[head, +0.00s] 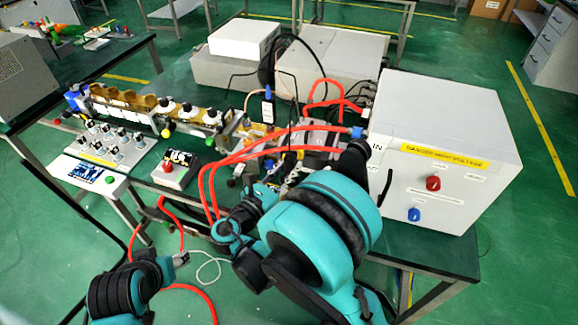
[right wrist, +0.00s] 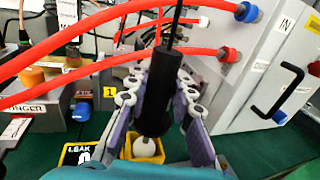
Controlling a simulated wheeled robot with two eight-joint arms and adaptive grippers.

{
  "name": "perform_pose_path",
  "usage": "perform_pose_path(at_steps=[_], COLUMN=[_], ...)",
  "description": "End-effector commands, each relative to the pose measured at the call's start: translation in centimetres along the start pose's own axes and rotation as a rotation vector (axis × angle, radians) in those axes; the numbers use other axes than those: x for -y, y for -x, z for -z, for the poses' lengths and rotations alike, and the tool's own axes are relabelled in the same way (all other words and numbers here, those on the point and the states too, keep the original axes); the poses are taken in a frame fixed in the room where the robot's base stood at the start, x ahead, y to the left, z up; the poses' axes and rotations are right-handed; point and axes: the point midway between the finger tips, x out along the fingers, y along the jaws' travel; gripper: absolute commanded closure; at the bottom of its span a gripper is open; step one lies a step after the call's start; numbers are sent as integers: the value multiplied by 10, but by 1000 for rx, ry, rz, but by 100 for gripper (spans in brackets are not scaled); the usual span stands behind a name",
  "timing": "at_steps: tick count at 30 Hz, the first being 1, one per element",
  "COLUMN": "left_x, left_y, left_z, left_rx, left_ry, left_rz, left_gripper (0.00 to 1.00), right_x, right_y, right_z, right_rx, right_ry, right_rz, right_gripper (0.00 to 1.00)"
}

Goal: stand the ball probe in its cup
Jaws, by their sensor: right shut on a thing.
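The ball probe (right wrist: 157,88) has a long black body and a white ball (right wrist: 147,147) at its lower end. In the right wrist view it stands nearly upright between the fingers of my right gripper (right wrist: 152,92), which is shut on its body. The ball shows within the outline of the small yellow cup (right wrist: 152,156); whether it rests on the bottom cannot be told. In the head view my right arm and gripper (head: 262,190) hide most of the probe and cup. My left arm's end (head: 150,272) is at lower left, its fingers unclear.
Red cables (right wrist: 100,67) pass close to the probe, running to the white high-voltage box (head: 440,140) on the right. A "LEAK" label block (right wrist: 80,154) is left of the cup.

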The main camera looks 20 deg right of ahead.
Motion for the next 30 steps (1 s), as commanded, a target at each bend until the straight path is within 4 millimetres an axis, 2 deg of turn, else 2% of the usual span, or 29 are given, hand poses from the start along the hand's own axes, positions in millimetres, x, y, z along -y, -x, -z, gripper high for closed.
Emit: perform_pose_path(at_steps=[3, 12, 26, 27, 30], left_x=[0, 0, 0, 0, 0], left_y=[-8, -5, -5, -5, -5], left_z=[-6, -3, -4, -4, -4], left_rx=[0, 0, 0, 0, 0], left_ry=[0, 0, 0, 0, 0], left_rz=[0, 0, 0, 0, 0], left_gripper=[51, 51, 51, 51, 51], right_x=[0, 0, 0, 0, 0], right_y=[0, 0, 0, 0, 0], right_z=[13, 30, 36, 36, 36], right_rx=[0, 0, 0, 0, 0], right_ry=[0, 0, 0, 0, 0], right_rz=[0, 0, 0, 0, 0], right_gripper=[100, 100, 100, 75, 53])
